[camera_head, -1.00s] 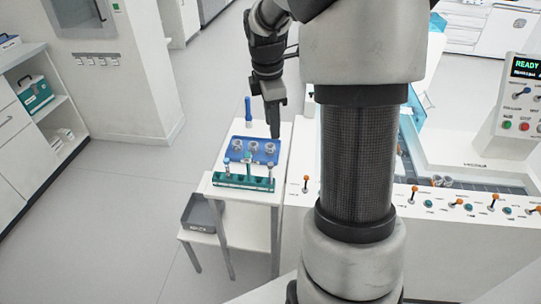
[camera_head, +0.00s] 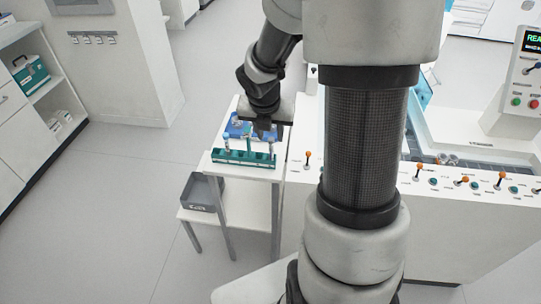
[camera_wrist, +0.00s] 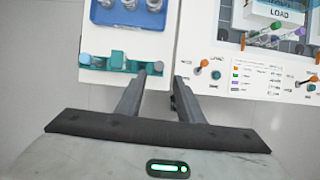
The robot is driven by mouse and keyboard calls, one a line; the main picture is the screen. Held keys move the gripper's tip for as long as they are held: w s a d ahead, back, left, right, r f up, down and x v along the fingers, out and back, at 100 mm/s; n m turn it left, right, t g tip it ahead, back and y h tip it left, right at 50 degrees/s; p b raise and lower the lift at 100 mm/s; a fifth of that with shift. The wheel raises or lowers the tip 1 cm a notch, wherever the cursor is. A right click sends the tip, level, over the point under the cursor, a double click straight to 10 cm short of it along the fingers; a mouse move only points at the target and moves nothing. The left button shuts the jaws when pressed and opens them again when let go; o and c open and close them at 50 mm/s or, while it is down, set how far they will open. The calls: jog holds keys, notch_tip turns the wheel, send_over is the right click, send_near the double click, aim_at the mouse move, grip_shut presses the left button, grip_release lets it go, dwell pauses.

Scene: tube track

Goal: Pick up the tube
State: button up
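A teal rack (camera_head: 235,157) stands on the front of the small white table and holds upright tubes. A tube (camera_head: 227,141) is at its left end and a tube (camera_head: 271,143) at its right end. In the head view my gripper (camera_head: 267,128) is above the rack's right end.
A blue tray (camera_head: 233,132) with grey round holders sits behind the rack, partly hidden by my arm. A grey bin (camera_head: 201,192) rests on the lower shelf. The white machine (camera_head: 440,225) with orange-tipped levers stands close on the right. Open floor lies left.

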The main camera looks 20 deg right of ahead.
aim_at(271, 139)
jog(key=b+x, duration=0.1)
jog(key=x, duration=0.1)
jog(key=b+x, duration=0.1)
jog(key=x, duration=0.2)
jog(key=b+x, duration=0.1)
jog(key=x, duration=0.2)
jog(key=shift+w+r, duration=0.2)
jog(key=shift+w, duration=0.1)
jog(key=c, duration=0.8)
jog(key=shift+r, duration=0.15)
notch_tip(271, 139, up, 10)
jog(key=p, duration=0.4)
jog(key=shift+p, duration=0.4)
jog(key=shift+f+b, duration=2.95)
jog(key=shift+f, duration=1.9)
